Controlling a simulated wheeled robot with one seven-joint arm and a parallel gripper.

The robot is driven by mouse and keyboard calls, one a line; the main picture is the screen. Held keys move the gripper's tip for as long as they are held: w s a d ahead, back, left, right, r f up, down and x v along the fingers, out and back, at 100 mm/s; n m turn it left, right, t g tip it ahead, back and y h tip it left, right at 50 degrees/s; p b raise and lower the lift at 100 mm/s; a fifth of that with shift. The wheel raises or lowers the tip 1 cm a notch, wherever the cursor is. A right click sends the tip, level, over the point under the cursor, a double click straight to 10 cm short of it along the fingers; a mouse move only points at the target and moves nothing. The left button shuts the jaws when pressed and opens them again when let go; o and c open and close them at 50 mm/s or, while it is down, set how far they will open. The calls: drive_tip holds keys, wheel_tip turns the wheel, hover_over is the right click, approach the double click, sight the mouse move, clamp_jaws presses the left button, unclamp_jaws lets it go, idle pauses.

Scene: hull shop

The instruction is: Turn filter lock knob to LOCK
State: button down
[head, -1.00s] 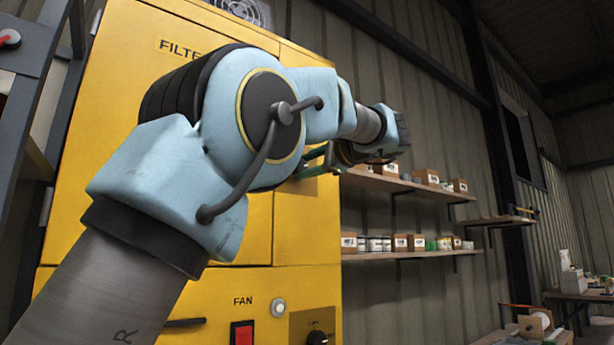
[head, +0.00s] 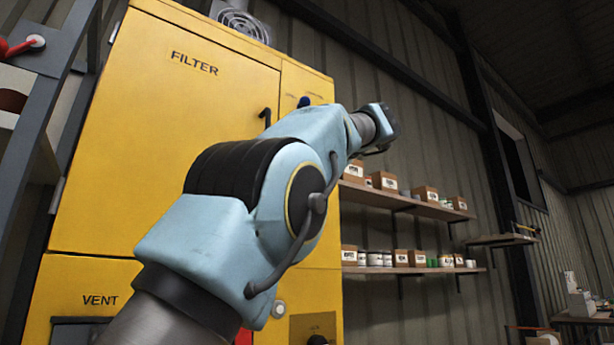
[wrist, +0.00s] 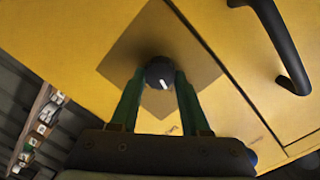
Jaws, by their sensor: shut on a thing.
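In the wrist view a round black knob (wrist: 157,68) with a white pointer mark sits on a brownish square plate (wrist: 126,58) on the yellow cabinet. The white mark points down and slightly right in that view. The green fingers of my gripper (wrist: 160,78) stand on both sides of the knob and are shut on it. I cannot read any LOCK label. In the head view my arm hides the gripper and this knob. The yellow filter cabinet (head: 170,120) fills the left of that view, with a FILTER label on its large door.
A black bar handle (wrist: 280,55) is near the knob; its top shows in the head view (head: 265,116). A dark blue round part (head: 303,102) is on the cabinet's upper right. Shelves with boxes (head: 405,206) stand right. A vent panel and a lower knob (head: 317,341) are below.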

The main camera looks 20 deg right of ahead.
drive_tip(key=shift+f+n+b, duration=0.1)
drive_tip(key=shift+n+b, duration=0.45)
drive_tip(key=shift+n, duration=0.95)
drive_tip(key=shift+c, duration=1.9)
unclamp_jaws()
drive_tip(key=shift+s, duration=0.15)
drive_tip(key=v, duration=1)
drive_tip(key=shift+s+b, duration=0.25)
drive_tip(key=shift+b, duration=0.15)
drive_tip(key=shift+a, duration=0.1)
